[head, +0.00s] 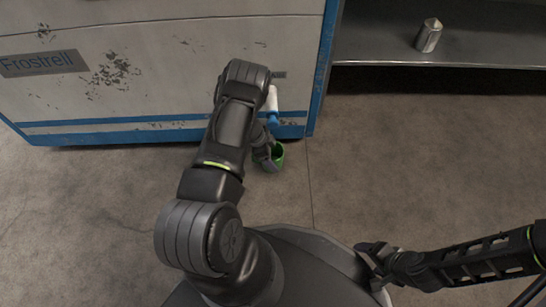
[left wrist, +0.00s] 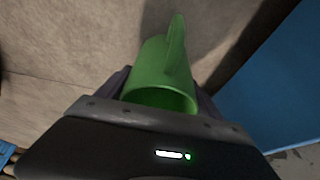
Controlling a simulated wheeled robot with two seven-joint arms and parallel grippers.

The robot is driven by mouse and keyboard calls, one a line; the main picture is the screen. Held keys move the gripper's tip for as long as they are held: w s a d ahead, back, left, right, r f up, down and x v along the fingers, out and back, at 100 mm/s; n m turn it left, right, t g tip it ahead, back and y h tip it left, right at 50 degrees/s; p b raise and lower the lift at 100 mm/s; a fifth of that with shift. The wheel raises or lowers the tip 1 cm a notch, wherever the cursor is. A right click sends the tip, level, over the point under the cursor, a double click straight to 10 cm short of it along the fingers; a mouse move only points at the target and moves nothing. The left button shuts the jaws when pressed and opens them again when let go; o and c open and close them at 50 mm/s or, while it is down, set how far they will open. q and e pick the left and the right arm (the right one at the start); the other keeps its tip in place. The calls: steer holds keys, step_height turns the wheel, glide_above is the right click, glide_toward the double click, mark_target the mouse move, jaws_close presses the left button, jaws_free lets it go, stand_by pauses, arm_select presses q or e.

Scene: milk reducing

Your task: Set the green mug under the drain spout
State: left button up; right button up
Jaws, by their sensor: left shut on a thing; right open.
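The green mug (head: 280,152) shows partly behind my left gripper (head: 266,157), low in front of the white and blue cabinet (head: 170,60). The left wrist view shows the mug (left wrist: 160,72) between the fingers, its handle pointing up in the picture; my left gripper (left wrist: 160,95) is shut on it. A spout (head: 272,104), white with a blue end, sticks out of the cabinet's lower right front. In the head view the mug is just below the spout's end; I cannot tell whether it is directly under it or touching the floor. My right gripper (head: 368,262) is open and empty at lower right.
A metal shelf (head: 470,45) at upper right holds a small silver carton (head: 428,36). The concrete floor (head: 420,170) is clear to the right of the cabinet. My left arm hides part of the cabinet front.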

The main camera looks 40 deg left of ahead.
arm_select(q)
steer(key=shift+f, duration=0.1)
steer(key=o, duration=1.4)
steer(key=shift+r, duration=0.3)
steer(key=p+v, duration=0.4)
steer(key=v, duration=0.7)
steer(key=shift+s+a+r+p, duration=0.15)
steer(key=shift+r+p, duration=0.15)
steer(key=shift+r, duration=0.05)
